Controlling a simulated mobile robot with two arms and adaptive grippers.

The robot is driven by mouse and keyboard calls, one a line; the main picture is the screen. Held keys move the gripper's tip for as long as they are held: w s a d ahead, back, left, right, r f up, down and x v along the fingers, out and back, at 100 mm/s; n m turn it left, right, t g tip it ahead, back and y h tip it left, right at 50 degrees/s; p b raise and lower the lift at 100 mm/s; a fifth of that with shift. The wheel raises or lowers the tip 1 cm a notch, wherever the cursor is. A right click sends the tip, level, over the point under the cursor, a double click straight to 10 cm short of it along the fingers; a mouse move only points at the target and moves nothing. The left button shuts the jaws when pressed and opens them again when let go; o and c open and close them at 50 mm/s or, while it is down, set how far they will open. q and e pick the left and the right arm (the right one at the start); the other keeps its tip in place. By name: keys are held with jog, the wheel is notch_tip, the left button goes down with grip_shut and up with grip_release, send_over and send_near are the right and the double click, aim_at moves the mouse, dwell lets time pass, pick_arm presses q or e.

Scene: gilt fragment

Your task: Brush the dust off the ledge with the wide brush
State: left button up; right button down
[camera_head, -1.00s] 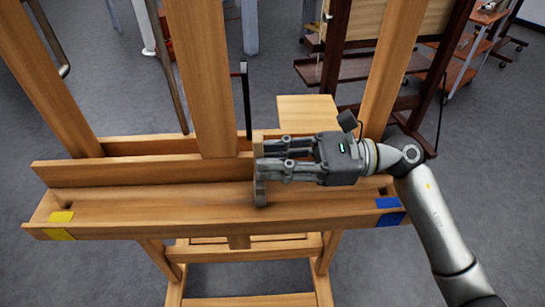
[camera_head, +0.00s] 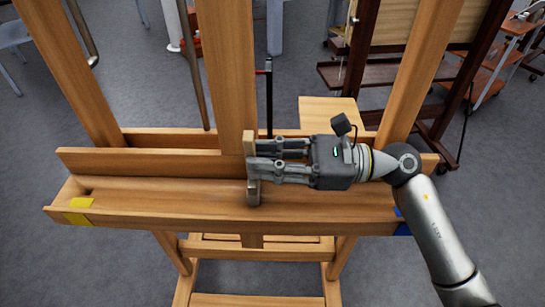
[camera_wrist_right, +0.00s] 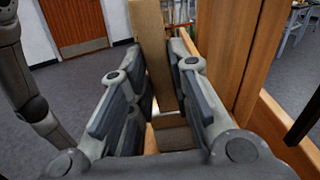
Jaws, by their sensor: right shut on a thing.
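The ledge (camera_head: 150,205) is the long wooden tray across the front of the easel. A yellow mark (camera_head: 78,210) is at its left end. A blue mark (camera_head: 402,228) at its right end is partly hidden by my arm. My right gripper (camera_head: 252,170) is shut on the wide brush (camera_head: 249,145), held upright with its greyish lower end at the ledge, near the middle. I cannot tell whether it touches. The brush's wooden handle (camera_wrist_right: 150,45) stands between the fingers in the right wrist view. I cannot make out dust clearly. My left gripper is not in view.
The easel's middle post (camera_head: 230,70) rises just behind the brush. A back board (camera_head: 120,160) runs along the ledge. A second, dark easel (camera_head: 365,75) and a reddish cart (camera_head: 500,60) stand behind at right.

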jog(key=shift+a+f, duration=0.1)
jog(key=shift+a, duration=1.4)
jog(key=shift+a, duration=0.1)
